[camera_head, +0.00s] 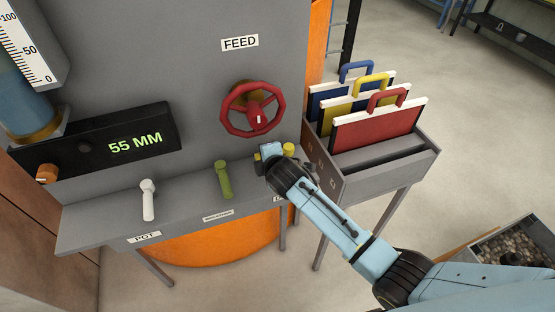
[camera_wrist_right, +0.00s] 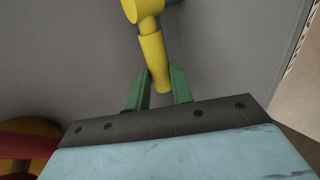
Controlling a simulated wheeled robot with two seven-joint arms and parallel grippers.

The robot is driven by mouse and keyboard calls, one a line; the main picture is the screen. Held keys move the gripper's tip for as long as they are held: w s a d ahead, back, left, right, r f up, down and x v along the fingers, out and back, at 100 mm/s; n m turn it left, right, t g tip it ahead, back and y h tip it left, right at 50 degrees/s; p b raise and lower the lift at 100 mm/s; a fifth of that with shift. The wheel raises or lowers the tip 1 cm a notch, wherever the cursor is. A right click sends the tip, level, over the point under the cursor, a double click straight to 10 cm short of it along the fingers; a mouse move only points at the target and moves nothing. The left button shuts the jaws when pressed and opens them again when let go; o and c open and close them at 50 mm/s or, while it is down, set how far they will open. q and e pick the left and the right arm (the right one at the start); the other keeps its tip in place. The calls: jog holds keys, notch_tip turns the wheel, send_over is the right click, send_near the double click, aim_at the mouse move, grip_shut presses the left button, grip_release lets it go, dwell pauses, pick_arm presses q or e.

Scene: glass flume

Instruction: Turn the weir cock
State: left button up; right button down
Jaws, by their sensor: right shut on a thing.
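A yellow cock (camera_head: 289,149) sits at the right end of the grey panel's ledge, mostly hidden behind my right arm. In the right wrist view its yellow lever (camera_wrist_right: 151,48) runs from a round hub at the top down between the green fingers. My right gripper (camera_wrist_right: 161,86) is shut on the lever's free end; it also shows in the head view (camera_head: 266,160). The label below this cock is almost wholly covered by my arm. My left gripper is not in view.
A white cock (camera_head: 148,200) above the POT label and a green cock (camera_head: 223,179) share the ledge. A red FEED wheel (camera_head: 253,109) is above. A display (camera_head: 135,142) reads 55 MM. A grey rack (camera_head: 335,178) with coloured, handled panels stands close right of my gripper.

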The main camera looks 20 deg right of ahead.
jog(key=shift+d, duration=0.1)
jog(key=c, duration=1.2)
grip_release()
jog(key=shift+c, duration=0.2)
jog(key=p+v, duration=0.1)
jog(key=v, duration=1.2)
jog(key=shift+p, duration=0.4)
jog(key=shift+s+r, duration=0.1)
jog(key=shift+s, duration=0.05)
